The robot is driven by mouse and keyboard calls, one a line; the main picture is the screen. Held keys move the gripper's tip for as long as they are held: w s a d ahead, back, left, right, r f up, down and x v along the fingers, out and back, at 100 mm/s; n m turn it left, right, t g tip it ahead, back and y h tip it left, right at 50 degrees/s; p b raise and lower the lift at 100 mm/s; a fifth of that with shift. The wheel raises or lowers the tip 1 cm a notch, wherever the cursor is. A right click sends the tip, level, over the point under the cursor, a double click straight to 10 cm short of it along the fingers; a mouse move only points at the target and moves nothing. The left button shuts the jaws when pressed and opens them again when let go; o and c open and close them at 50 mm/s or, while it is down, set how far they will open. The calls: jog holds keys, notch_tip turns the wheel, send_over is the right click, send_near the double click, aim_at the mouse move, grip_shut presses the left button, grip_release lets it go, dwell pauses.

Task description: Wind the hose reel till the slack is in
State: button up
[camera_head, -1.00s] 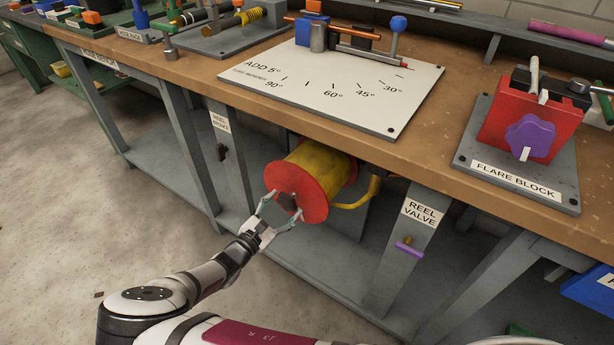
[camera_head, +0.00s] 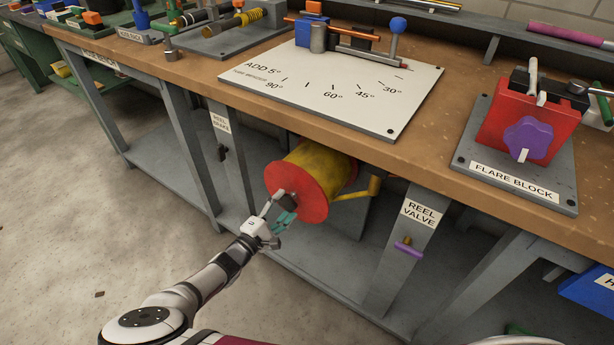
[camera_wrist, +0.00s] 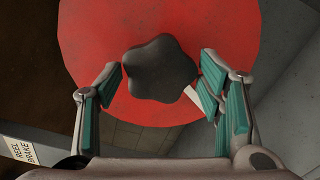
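The hose reel has a red front flange (camera_head: 312,190) and yellow hose (camera_head: 325,165) wound behind it, under the bench. A dark lobed knob (camera_wrist: 160,70) with a white pointer sits at the flange's centre. My gripper (camera_head: 279,207) is at the knob, facing the flange. In the wrist view my gripper (camera_wrist: 162,72) has its fingers apart, one on each side of the knob; the right finger shows a small gap. The left fingertip is very close to the knob; I cannot tell whether it touches. A yellow hose length (camera_head: 356,191) runs right of the reel.
The reel brake post (camera_head: 226,150) stands left of the reel. The reel valve post (camera_head: 398,255), with a purple handle (camera_head: 408,246), stands right of it. The wooden bench top (camera_head: 440,150) overhangs the reel. Open floor (camera_head: 100,230) lies at the left.

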dwell(0.3)
jog(key=shift+v, duration=3)
jog(key=shift+s+a, duration=0.1)
